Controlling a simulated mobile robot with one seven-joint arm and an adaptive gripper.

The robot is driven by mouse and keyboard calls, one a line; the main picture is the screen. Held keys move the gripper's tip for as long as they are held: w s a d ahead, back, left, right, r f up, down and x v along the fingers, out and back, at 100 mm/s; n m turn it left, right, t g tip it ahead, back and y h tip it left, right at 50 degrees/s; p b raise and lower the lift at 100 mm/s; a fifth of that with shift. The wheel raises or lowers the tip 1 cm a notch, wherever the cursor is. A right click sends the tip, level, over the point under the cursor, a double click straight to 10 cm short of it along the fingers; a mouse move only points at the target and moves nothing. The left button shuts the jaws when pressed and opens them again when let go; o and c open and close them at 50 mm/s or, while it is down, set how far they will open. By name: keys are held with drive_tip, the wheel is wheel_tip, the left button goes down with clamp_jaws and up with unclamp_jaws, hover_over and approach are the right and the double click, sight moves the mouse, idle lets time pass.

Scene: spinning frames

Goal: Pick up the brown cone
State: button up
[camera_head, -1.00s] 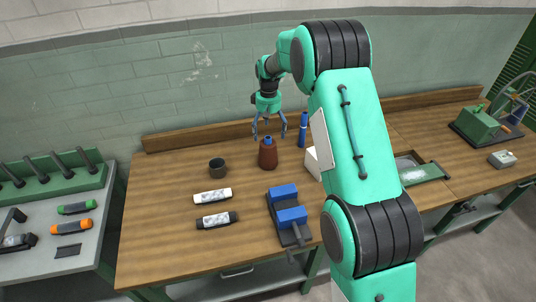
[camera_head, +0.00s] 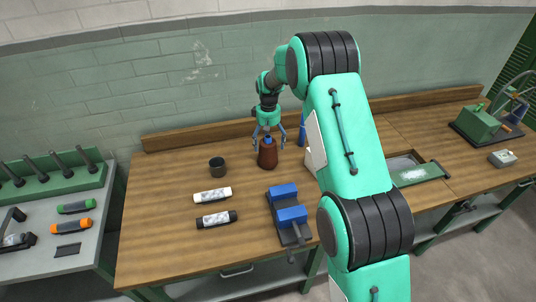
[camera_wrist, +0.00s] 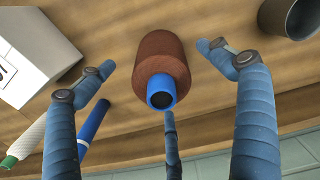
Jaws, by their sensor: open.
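The brown cone (camera_head: 267,155) stands upright on the wooden workbench, with a blue tip at its top. In the wrist view the brown cone (camera_wrist: 162,58) is seen from above, its blue tip toward the camera. My gripper (camera_head: 268,135) is open just above and around the cone's top. In the wrist view its blue-grey fingers (camera_wrist: 155,65) spread on both sides of the cone, with a third finger below the tip. Gaps show between the fingers and the cone.
A dark cup (camera_head: 217,167) stands left of the cone. A blue marker (camera_head: 302,130) and a white box (camera_wrist: 35,50) are close on the other side. Two labelled tubes (camera_head: 213,196) and a blue vise (camera_head: 288,205) lie nearer the front edge.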

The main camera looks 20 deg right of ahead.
sight(268, 136)
drive_tip(key=shift+f, duration=0.9)
drive_tip(key=shift+f, duration=2.6)
drive_tip(key=shift+c, duration=0.3)
drive_tip(key=c, duration=1.7)
drive_tip(key=shift+w, duration=0.1)
drive_tip(key=shift+c, duration=0.2)
drive_tip(key=shift+r, duration=0.15)
drive_tip(key=shift+r, duration=4.9)
